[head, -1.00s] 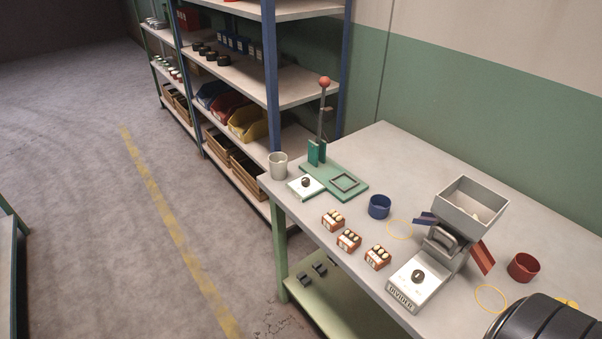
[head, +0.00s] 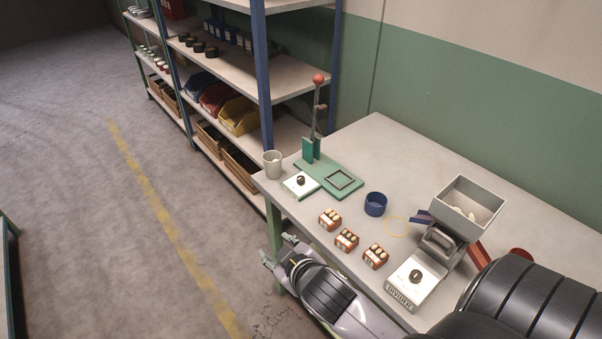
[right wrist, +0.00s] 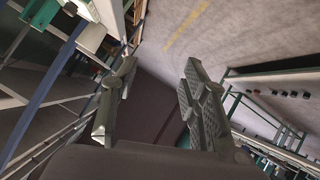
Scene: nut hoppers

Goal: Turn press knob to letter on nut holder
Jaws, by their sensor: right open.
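The press (head: 331,176) has a green base, a lever with a red ball on top and a square frame on its base. The press knob (head: 300,181) is a small dark dial on a white plate at the press's left front. Several small orange-brown nut holders with pale nuts, including one (head: 329,220), a second (head: 346,240) and a third (head: 375,257), sit near the table's front edge. Their letters are too small to read. My right gripper (head: 274,250) is open and empty beside the table's left front corner, below the press. It also shows in the right wrist view (right wrist: 155,82), fingers apart. My left gripper is not in view.
A divider machine (head: 427,262) with a hopper and its own dial stands at the right. A blue cup (head: 375,204) stands mid-table and a grey cup (head: 273,164) at the left corner. Loaded shelves (head: 215,65) stand behind. The floor at left is clear.

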